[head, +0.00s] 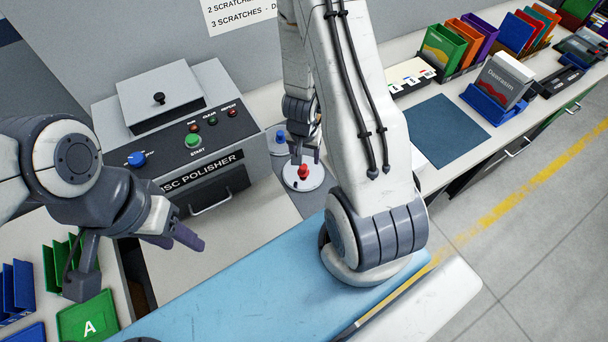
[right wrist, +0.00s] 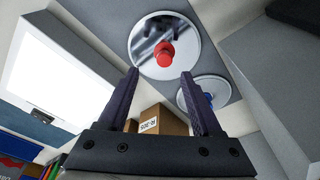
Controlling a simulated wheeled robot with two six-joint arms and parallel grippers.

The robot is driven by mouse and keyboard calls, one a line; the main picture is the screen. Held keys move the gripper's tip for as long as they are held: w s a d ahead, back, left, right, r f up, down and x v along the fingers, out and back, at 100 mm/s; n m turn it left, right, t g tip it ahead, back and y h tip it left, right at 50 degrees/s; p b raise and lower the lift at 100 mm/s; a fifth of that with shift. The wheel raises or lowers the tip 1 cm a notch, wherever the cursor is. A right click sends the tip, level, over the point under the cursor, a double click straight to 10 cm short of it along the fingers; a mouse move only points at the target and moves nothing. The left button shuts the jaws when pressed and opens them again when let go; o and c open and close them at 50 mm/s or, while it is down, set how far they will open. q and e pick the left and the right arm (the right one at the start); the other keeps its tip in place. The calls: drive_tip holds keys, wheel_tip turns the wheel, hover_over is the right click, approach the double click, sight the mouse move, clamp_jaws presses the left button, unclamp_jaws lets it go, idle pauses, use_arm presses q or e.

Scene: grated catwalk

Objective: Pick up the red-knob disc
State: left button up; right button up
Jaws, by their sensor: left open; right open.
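The red-knob disc (head: 303,178) is a round, shiny disc with a red knob at its centre, lying on a grey surface right of the disc polisher. It also shows in the right wrist view (right wrist: 143,52), just beyond my fingertips. My right gripper (head: 304,155) is open above the red knob, and nothing shows between its fingers in the right wrist view (right wrist: 160,76). A second disc with a blue knob (head: 280,138) lies behind it, partly hidden in the right wrist view (right wrist: 191,90). My left gripper (head: 180,240) is open and empty in front of the polisher.
The disc polisher (head: 205,165) with its buttons stands left of the discs. A blue-grey mat (head: 440,130), a boxed disc case (head: 503,80) and coloured sleeves lie on the right counter. A green tray marked A (head: 75,325) is at the lower left.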

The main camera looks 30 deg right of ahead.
sight(303, 166)
drive_tip(key=f, duration=0.1)
drive_tip(key=f+b, duration=0.1)
drive_tip(key=f, duration=0.1)
drive_tip(key=f+b, duration=0.1)
drive_tip(key=f, duration=0.1)
drive_tip(key=shift+w+a, duration=0.1)
drive_tip(key=shift+w, duration=0.3)
drive_tip(key=shift+f, duration=0.3)
drive_tip(key=shift+c, duration=0.4)
clamp_jaws()
